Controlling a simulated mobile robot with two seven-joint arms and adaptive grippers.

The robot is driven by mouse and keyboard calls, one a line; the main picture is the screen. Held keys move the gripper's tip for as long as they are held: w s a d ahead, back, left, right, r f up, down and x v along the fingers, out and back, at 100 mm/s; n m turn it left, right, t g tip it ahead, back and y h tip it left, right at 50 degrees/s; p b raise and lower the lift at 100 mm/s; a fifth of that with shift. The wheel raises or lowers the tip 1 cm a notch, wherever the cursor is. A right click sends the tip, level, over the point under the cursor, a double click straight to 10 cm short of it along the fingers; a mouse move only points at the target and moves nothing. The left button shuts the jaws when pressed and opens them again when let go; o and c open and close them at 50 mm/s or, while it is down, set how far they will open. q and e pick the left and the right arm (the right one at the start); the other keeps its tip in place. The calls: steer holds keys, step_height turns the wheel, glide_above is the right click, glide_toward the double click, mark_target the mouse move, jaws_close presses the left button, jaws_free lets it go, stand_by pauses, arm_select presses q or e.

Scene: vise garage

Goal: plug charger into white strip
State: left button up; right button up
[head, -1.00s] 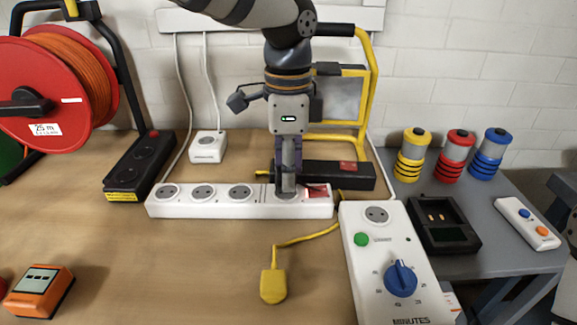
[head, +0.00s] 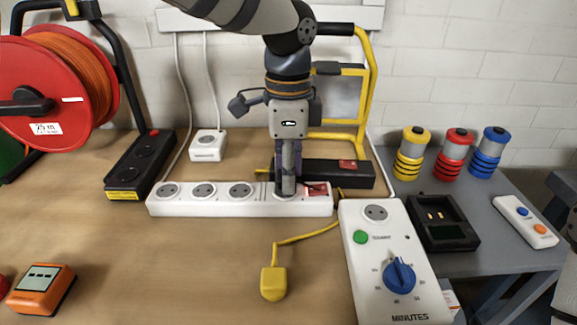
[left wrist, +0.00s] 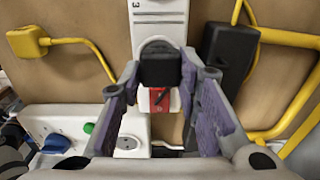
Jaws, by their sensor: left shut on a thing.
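The white strip (head: 215,207) lies across the middle of the table, with a row of round sockets and a red switch (head: 316,190) at its right end. My left gripper (head: 286,187) points straight down at the socket beside that switch. It is shut on the black charger (left wrist: 159,67), which the fingers mostly hide in the head view. In the left wrist view the charger covers the end socket of the strip (left wrist: 157,14), just by the red switch (left wrist: 160,99). Whether its pins are fully in cannot be told.
A black box (head: 345,175) lies close behind the strip. A yellow plug (head: 273,283) on a cord lies in front. A white timer box (head: 405,300) stands right of it. A black socket block (head: 142,165) and a white box (head: 208,146) are at left.

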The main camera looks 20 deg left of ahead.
arm_select(q)
steer(key=shift+f, duration=0.15)
steer(key=o, duration=1.2)
steer(key=shift+c, duration=0.2)
step_height(320, 180, up, 12)
